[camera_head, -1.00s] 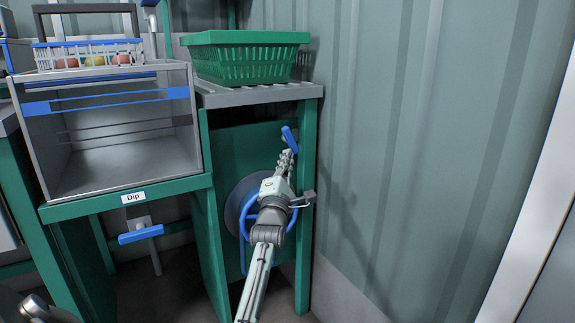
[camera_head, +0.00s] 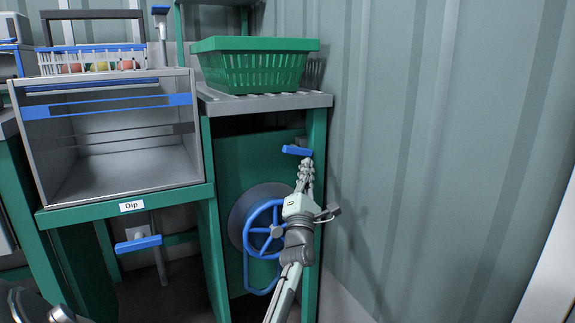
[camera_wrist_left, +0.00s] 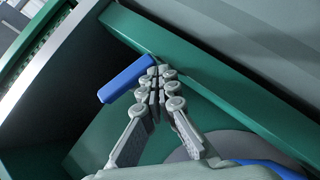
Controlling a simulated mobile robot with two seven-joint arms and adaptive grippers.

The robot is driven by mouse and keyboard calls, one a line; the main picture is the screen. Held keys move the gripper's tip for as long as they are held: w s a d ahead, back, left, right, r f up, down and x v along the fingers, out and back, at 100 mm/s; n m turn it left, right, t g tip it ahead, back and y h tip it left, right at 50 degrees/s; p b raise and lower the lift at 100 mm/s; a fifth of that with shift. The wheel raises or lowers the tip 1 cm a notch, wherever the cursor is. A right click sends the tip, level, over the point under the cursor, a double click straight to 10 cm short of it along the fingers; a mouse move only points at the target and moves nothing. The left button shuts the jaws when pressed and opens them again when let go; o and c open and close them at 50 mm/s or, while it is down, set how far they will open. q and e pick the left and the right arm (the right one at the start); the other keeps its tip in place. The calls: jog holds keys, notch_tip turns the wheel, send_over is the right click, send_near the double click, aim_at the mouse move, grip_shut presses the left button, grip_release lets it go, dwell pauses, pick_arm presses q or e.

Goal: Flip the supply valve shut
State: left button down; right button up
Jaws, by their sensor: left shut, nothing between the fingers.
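A blue lever handle (camera_head: 297,150) sits at the top of the green panel under the green basket, close to the right post. It lies nearly level in the head view. In the left wrist view the blue handle (camera_wrist_left: 126,78) is just left of my fingertips. My left gripper (camera_head: 306,163) is shut and empty, with its tips at the handle's right end. I cannot tell whether they touch it. The handle's pivot is hidden. No label shows which valve it is. My right gripper is not in view.
A blue handwheel (camera_head: 263,228) is on the panel left of my left wrist. Another blue lever (camera_head: 138,243) hangs below the open-fronted tank (camera_head: 120,205) labelled Dip. A green basket (camera_head: 255,85) stands on the shelf above. The corrugated wall is close on the right.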

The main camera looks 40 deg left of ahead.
pick_arm(q)
jog(key=shift+w+d+r, duration=0.1)
jog(key=shift+w, duration=0.1)
dwell(0.3)
dwell(0.3)
jog(key=v, duration=1.2)
jog(key=shift+s, duration=0.1)
